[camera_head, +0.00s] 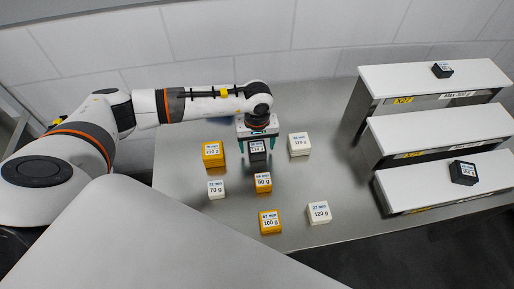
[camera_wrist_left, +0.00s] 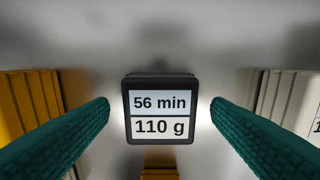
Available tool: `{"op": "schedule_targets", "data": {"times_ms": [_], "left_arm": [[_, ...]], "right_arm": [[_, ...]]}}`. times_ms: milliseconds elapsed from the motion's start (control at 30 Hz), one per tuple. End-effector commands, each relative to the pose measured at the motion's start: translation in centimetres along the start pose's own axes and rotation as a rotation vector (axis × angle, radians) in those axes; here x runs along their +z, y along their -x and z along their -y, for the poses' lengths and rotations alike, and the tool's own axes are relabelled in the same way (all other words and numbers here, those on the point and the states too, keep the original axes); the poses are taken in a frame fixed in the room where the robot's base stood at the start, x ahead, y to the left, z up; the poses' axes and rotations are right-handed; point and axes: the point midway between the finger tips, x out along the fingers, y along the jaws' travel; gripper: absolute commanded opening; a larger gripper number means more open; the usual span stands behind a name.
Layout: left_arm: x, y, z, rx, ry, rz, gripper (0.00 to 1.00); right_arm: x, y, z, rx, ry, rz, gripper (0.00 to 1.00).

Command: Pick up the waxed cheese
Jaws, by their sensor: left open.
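A black block, which looks like the waxed cheese (camera_head: 257,150), stands on the steel table with a label on top. In the left wrist view the black block (camera_wrist_left: 160,84) reads "56 min, 110 g". My left gripper (camera_head: 258,142) is open over it and points down. Its two green fingers (camera_wrist_left: 160,110) lie on either side of the block, with a gap on each side. The fingers touch nothing that I can see. My right gripper is not in view.
Yellow blocks (camera_head: 213,153) (camera_head: 263,182) (camera_head: 270,222) and white blocks (camera_head: 299,144) (camera_head: 216,189) (camera_head: 319,212) stand around the black one on the table (camera_head: 350,230). Three white-topped shelves (camera_head: 430,78) at right carry two more black blocks (camera_head: 442,70) (camera_head: 463,172). A tiled wall is behind.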

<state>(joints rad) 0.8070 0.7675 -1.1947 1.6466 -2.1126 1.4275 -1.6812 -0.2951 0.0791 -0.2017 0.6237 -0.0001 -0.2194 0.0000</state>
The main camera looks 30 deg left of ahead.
Motion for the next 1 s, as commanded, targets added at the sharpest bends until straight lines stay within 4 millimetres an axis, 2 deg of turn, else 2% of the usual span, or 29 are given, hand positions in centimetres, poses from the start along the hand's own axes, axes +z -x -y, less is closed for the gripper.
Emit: {"op": "schedule_targets", "data": {"times_ms": [167,400,467,700,733,1000], "left_arm": [[0.0,-1.9,0.0,0.001,0.000,-0.001,0.73],[0.0,-2.0,0.0,-0.001,0.000,0.000,0.73],[0.0,-2.0,0.0,-0.001,0.000,0.000,0.65],[0.0,-2.0,0.0,-0.001,0.000,0.000,0.25],[0.0,-2.0,0.0,-0.001,0.000,0.000,0.23],[0.1,-1.5,0.0,-0.002,0.001,0.001,0.22]], "right_arm": [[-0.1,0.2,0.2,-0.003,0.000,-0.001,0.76],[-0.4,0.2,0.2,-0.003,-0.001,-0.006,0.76],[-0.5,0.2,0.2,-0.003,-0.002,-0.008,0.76],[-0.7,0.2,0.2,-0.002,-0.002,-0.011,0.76],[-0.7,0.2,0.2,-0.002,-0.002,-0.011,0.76],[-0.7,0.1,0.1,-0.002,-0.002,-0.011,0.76]]}}
